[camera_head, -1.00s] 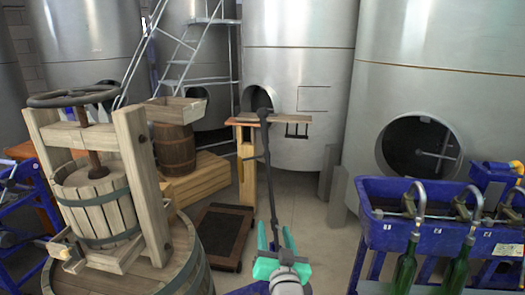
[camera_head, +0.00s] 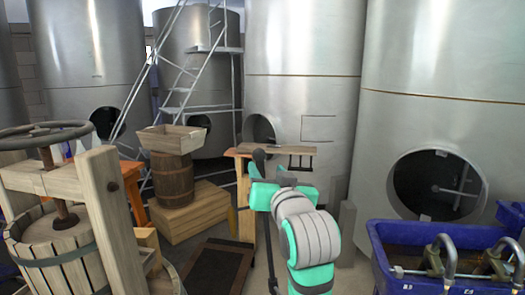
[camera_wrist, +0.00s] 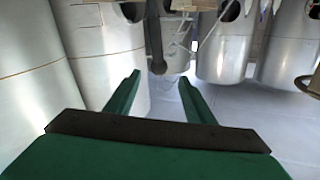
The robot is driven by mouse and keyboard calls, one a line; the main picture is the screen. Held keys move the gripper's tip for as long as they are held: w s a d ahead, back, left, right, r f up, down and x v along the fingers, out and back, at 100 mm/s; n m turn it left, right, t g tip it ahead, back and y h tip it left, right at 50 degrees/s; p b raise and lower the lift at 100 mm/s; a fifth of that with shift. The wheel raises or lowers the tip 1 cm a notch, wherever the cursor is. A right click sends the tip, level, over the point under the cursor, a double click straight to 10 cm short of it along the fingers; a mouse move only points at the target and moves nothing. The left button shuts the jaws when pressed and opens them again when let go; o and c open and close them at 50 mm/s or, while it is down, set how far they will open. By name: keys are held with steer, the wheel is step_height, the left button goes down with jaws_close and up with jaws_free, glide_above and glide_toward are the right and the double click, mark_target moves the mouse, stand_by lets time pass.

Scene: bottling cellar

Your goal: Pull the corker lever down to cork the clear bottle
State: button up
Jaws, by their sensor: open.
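The corker lever (camera_head: 259,159) is a dark upright rod with a rounded black end, in the middle of the head view. Its rod runs down behind and beside my teal gripper (camera_head: 270,181). In the wrist view my gripper (camera_wrist: 159,77) is open, with two green fingers apart. A dark rod with a rounded end, apparently the lever (camera_wrist: 157,64), shows just beyond and between the fingertips. I cannot tell whether it touches them. The clear bottle and the corker's lower part cannot be made out; my arm covers much of that area in the head view.
A wooden press (camera_head: 75,190) stands at the left. A blue filler trough (camera_head: 400,262) with metal spouts is at the right. A wooden bench (camera_head: 300,149) stands behind the lever, with a barrel (camera_head: 172,181) to its left. Steel tanks (camera_head: 303,60) line the back.

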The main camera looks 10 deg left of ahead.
mark_target(260, 157)
steer(key=x, duration=1.1)
steer(key=shift+w+r, duration=0.25)
steer(key=shift+w, duration=0.05)
